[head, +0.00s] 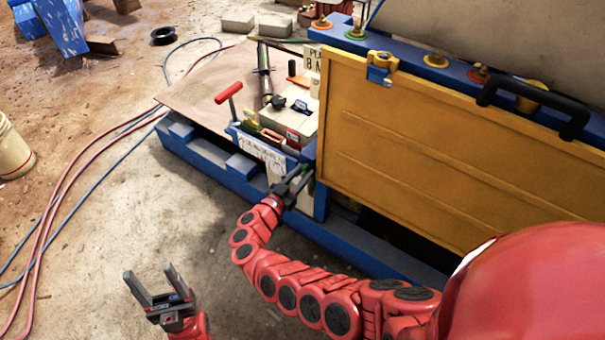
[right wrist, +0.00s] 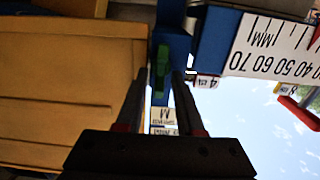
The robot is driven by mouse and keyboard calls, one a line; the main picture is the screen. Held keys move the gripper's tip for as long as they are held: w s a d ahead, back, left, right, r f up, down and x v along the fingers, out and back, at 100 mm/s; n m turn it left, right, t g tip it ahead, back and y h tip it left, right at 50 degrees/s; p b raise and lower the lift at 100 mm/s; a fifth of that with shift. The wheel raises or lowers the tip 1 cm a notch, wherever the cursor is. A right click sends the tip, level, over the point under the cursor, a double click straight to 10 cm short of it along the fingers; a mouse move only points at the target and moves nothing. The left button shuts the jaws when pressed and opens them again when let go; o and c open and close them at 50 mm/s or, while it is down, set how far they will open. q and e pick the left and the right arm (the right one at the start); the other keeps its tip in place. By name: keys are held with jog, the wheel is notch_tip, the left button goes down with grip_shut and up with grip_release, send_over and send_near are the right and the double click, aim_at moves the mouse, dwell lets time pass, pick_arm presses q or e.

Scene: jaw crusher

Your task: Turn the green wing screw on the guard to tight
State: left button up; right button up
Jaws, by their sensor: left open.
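The green wing screw (right wrist: 161,60) sits on a blue post at the left edge of the yellow guard (head: 440,150). In the head view only a small bit of green (head: 306,171) shows at my right gripper (head: 298,181). In the right wrist view the fingers of my right gripper (right wrist: 162,80) point at the screw, one on each side, with narrow gaps beside it. Whether the tips reach its depth is hard to tell. My left gripper (head: 153,287) is open and empty above the concrete floor, well away from the guard.
A millimetre scale plate (right wrist: 275,48) is right of the screw in the right wrist view. A red-handled lever (head: 229,94) stands behind the blue base frame (head: 215,168). Hoses (head: 75,180) lie on the floor at left. The floor around my left gripper is clear.

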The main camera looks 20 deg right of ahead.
grip_shut()
jog(key=shift+f, duration=0.1)
jog(key=shift+s+f+m+b, duration=0.1)
jog(key=shift+m+b, duration=0.4)
jog(key=shift+m, duration=0.15)
jog(key=shift+s+f+m+b, duration=0.1)
jog(key=shift+m+b, duration=0.35)
jog(key=shift+m, duration=0.2)
jog(key=m+b, duration=0.3)
jog(key=shift+d+f+m, duration=0.15)
jog(key=shift+m, duration=0.15)
jog(key=shift+s+f+m+b, duration=0.1)
jog(key=shift+m+b, duration=2.8)
jog(key=shift+b, duration=0.05)
jog(key=shift+s+f+m+b, duration=0.1)
jog(key=shift+m+b, duration=2.8)
jog(key=shift+r, duration=0.1)
jog(key=shift+o, duration=1.1)
grip_release()
